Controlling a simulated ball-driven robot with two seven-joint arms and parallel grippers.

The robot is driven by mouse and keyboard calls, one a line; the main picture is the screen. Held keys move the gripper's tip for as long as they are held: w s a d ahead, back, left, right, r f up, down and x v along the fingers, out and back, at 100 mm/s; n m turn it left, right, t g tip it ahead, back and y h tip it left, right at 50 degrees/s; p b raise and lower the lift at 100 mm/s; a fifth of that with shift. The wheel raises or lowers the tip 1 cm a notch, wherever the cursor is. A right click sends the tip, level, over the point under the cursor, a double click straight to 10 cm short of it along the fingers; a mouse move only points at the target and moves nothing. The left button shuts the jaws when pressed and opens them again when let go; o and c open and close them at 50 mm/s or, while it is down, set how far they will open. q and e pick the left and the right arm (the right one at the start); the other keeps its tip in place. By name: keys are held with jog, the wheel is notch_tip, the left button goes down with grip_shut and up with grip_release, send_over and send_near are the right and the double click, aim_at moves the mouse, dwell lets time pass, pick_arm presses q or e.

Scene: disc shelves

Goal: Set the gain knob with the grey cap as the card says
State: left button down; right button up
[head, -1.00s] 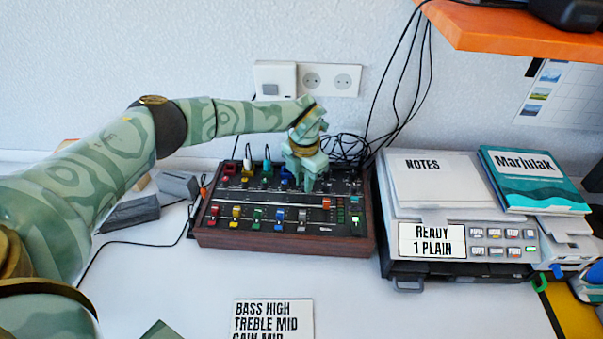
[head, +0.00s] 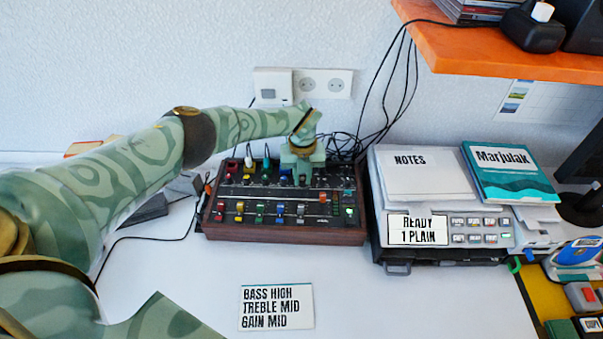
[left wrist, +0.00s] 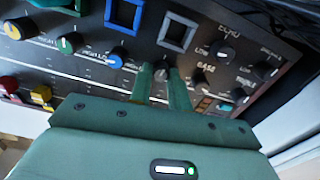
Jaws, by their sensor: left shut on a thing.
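The mixer (head: 285,233) is a black panel in a brown wooden case on the white table. My left gripper (head: 302,182) points down at its upper right part. In the left wrist view the fingers (left wrist: 162,84) are shut on the sides of a small knob with a grey cap (left wrist: 161,73). The fingers cover part of the knob, and its pointer is hard to read. The card (head: 277,307) lies flat in front of the mixer and reads BASS HIGH, TREBLE MID, GAIN MID. My right gripper is out of view.
A blue knob (left wrist: 117,57) stands left of the held one, and black knobs (left wrist: 222,51) stand to its right. Cables (head: 345,147) run behind the mixer. A printer-like machine (head: 445,235) with papers stands on the right. The table in front is clear apart from the card.

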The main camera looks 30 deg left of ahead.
aim_at(302, 179)
pick_arm(q)
jog(key=shift+r+n, duration=0.1)
jog(key=shift+n, duration=0.4)
jog(key=c, duration=1.6)
grip_release()
notch_tip(302, 179, up, 16)
jog(key=p, duration=0.5)
jog(key=shift+r+p, duration=0.1)
jog(key=shift+p, duration=0.3)
